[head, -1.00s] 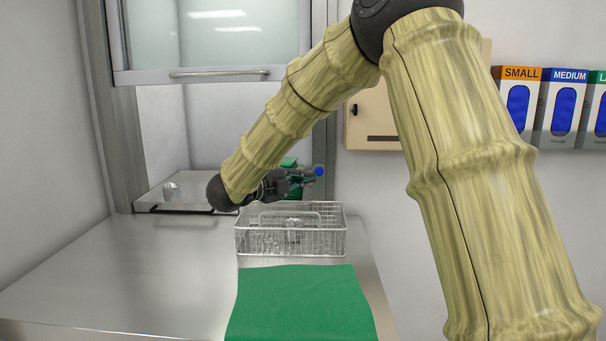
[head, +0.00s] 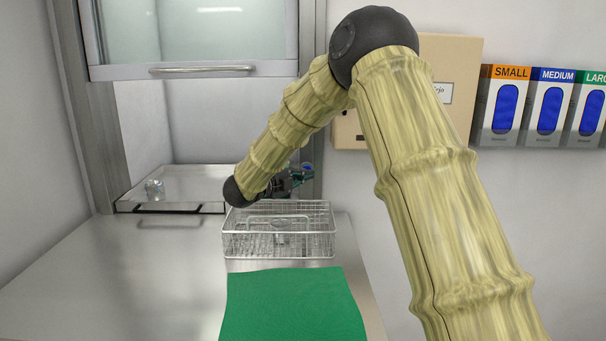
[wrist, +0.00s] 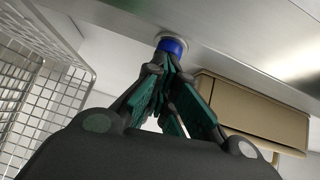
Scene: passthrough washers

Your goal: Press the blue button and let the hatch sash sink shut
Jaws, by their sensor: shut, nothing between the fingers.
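The blue button (wrist: 172,46) sits in a pale round collar on a metal frame post in the wrist view. Part of its blue shows behind my fingers in the head view (head: 308,167). My gripper (wrist: 168,60) is shut and empty, with its fingertips at the button's lower edge in the picture. They look very close to or touching it; I cannot tell whether it is pressed in. The hatch sash (head: 200,35), a glass pane with a metal frame and a bar handle (head: 203,70), stands raised.
A wire basket (head: 230,243) stands on the steel counter (head: 110,275) below my gripper, behind a green cloth (head: 290,305). A tray (head: 195,190) with a small clear item lies in the opening. A beige wall box (head: 455,80) and glove boxes (head: 548,105) are at right.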

